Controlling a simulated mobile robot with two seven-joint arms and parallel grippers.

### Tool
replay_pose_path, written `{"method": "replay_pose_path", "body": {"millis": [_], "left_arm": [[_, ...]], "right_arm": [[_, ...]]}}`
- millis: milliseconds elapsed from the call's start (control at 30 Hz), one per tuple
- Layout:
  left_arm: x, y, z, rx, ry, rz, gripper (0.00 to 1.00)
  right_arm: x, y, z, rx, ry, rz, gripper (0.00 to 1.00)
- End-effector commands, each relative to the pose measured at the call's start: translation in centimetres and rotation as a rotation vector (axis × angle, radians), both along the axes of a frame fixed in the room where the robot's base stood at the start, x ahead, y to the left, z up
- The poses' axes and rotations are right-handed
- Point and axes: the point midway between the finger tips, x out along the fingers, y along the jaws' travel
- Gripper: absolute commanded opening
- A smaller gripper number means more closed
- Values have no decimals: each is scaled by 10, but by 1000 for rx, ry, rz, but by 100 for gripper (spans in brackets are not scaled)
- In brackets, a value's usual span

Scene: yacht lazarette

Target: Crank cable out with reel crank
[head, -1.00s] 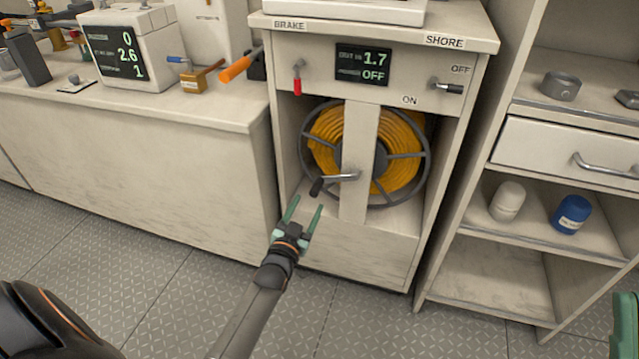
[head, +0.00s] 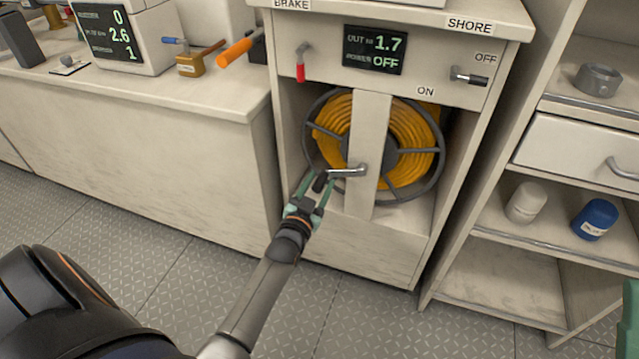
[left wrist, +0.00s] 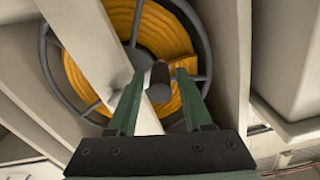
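The cable reel (head: 412,147) is wound with yellow-orange cable and sits in the open cabinet behind a pale upright (head: 364,135). The reel crank (head: 350,171) is a metal arm on that upright, with a dark handle at its left end. My left gripper (head: 317,184) is open, its green fingers on either side of the crank handle. In the left wrist view the dark handle (left wrist: 160,75) shows between the open fingertips, with a gap visible at the sides. A display (head: 374,50) reads OUT 1.7, power OFF. Only a green edge, apparently of my right gripper, shows at the lower right.
A red-handled brake lever (head: 301,63) and a black-handled shore switch (head: 469,76) are above the reel. Shelves at the right hold a white jar (head: 526,203) and a blue jar (head: 595,219). A counter with an orange-handled tool (head: 236,53) is at the left.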

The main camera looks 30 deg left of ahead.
Motion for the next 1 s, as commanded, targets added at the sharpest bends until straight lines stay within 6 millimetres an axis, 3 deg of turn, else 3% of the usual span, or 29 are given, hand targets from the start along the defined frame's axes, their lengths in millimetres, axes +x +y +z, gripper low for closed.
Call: {"method": "replay_pose_path", "body": {"millis": [33, 433, 1000], "left_arm": [[0, 0, 0, 0, 0, 0, 44], [0, 0, 0, 0, 0, 0, 0], [0, 0, 0, 0, -1, 0, 0]], "right_arm": [[0, 0, 0, 0, 0, 0, 0], [0, 0, 0, -1, -2, -1, 0], [1, -2, 1, 9, -3, -7, 0]]}}
